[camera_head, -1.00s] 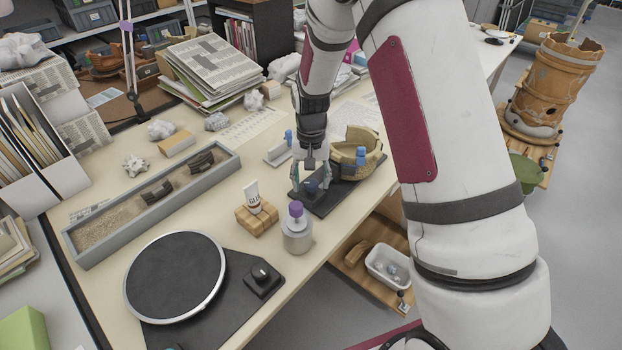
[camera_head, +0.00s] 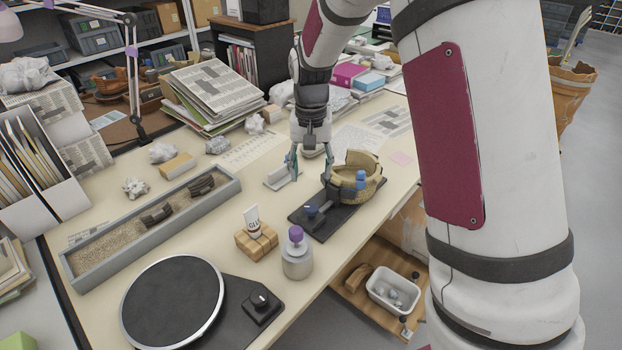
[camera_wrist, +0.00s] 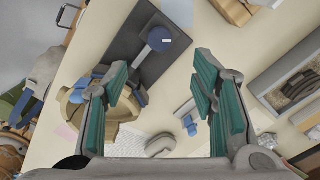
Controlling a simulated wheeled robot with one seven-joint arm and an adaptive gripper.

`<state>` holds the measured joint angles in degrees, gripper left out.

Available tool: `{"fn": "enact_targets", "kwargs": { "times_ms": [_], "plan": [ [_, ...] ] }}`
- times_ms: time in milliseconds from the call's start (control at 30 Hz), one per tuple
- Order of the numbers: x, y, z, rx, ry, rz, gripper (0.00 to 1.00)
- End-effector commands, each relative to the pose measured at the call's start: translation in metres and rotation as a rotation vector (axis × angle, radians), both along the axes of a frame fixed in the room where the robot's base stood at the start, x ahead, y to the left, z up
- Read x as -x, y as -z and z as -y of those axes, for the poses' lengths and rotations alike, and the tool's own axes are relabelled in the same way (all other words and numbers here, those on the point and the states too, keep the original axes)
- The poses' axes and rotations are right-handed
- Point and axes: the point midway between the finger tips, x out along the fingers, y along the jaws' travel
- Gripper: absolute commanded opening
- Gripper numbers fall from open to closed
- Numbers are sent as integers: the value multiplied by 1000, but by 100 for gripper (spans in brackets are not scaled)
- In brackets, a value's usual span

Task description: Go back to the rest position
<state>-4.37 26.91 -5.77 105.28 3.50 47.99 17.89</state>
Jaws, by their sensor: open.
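My gripper (camera_head: 310,168) hangs above the table, fingers pointing down, open and empty. In the head view it is behind the black base plate (camera_head: 302,218) and left of the partly built tan pot (camera_head: 362,168) with its blue clamp (camera_head: 361,180). In the wrist view its teal finger pads (camera_wrist: 165,110) stand wide apart with nothing between them. There the pot (camera_wrist: 75,97) is partly hidden behind the left finger, and the black plate (camera_wrist: 125,45) with a blue knob lies beyond. A small grey stand (camera_head: 282,178) with a blue part is close beside the gripper.
A sand tray (camera_head: 110,238) holding dark sherds, a turntable (camera_head: 172,300), a glue tube (camera_head: 252,218) on a wooden block and a purple-capped bottle (camera_head: 297,258) stand on the table (camera_head: 215,222). A paper stack (camera_head: 215,85) and a lamp (camera_head: 133,60) are behind.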

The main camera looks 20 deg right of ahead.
Motion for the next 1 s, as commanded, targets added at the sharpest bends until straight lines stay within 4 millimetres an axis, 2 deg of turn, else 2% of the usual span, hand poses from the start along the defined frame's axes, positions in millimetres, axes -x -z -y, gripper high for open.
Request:
{"fn": "enact_targets", "kwargs": {
  "times_ms": [467,567,667,767,900,1000],
  "plan": [
    [0,-3,0,0,0,0,52],
    [3,-9,0,-2,-3,6,52],
    [14,-29,0,-6,-17,25,52],
    [35,-61,0,-12,-42,54,52],
    [75,-108,0,-16,-88,103,52],
    [106,-135,0,-15,-124,136,52]
  ]
}}
